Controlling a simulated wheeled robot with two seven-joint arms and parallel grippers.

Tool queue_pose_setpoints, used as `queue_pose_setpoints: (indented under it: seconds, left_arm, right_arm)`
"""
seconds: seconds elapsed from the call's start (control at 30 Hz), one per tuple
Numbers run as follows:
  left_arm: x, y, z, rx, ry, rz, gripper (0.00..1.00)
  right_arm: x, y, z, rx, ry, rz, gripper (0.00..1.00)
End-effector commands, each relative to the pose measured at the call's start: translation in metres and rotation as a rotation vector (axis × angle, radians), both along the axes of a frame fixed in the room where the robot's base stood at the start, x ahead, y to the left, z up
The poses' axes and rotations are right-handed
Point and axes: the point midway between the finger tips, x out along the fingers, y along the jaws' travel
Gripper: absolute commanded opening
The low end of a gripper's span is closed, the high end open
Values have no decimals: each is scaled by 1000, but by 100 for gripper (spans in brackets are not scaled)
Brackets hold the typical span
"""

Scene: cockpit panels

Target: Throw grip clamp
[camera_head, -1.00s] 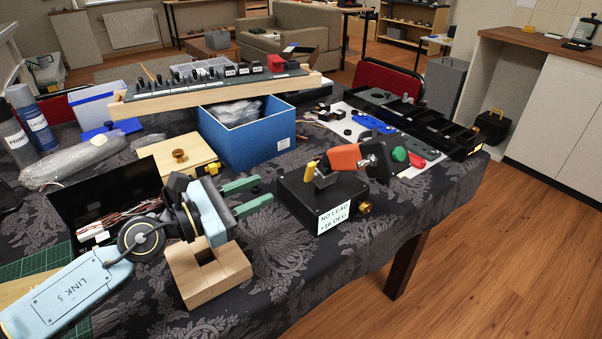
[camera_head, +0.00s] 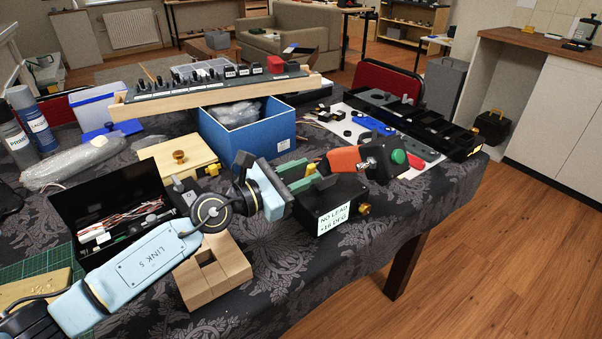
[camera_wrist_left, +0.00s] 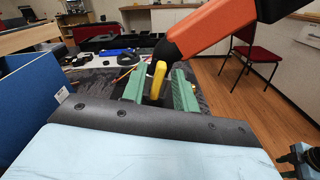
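A black box (camera_head: 335,210) with a white label reading "NO LEAD" stands near the table's front edge. On top is an orange and black grip (camera_head: 345,160) with a green button. The grip also crosses the upper part of the left wrist view (camera_wrist_left: 215,28). A yellow lever (camera_wrist_left: 157,80) hangs under it. My left gripper (camera_head: 304,178) is at the box's left top side, with green fingers pointing at the grip. In the left wrist view the fingers (camera_wrist_left: 159,90) stand apart on either side of the lever, with small gaps visible. The lever is hidden in the head view.
A blue open box (camera_head: 245,140) and a wooden box with a knob (camera_head: 178,160) stand behind my left arm. A notched wooden block (camera_head: 215,275) lies below the arm. A black tray with wires (camera_head: 110,210) is at the left. The table's front right is clear.

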Motion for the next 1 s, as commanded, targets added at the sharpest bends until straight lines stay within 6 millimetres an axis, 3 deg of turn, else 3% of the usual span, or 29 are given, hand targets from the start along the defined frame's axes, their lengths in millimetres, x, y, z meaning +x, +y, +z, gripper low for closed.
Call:
queue_pose_setpoints:
  seconds: [0.03, 0.2, 0.67, 1.0]
  left_arm:
    - [0, 0, 0, 0, 0, 0, 22]
    - [0, 0, 0, 0, 0, 0, 0]
    - [2, 2, 1, -38, 53, 1, 0]
    - [9, 7, 2, -187, 259, 1, 0]
  right_arm:
    - [0, 0, 0, 0, 0, 0, 38]
    - [0, 0, 0, 1, 0, 0, 38]
    - [-1, 0, 0, 2, -7, 0, 38]
    - [-19, -17, -30, -16, 25, -1, 38]
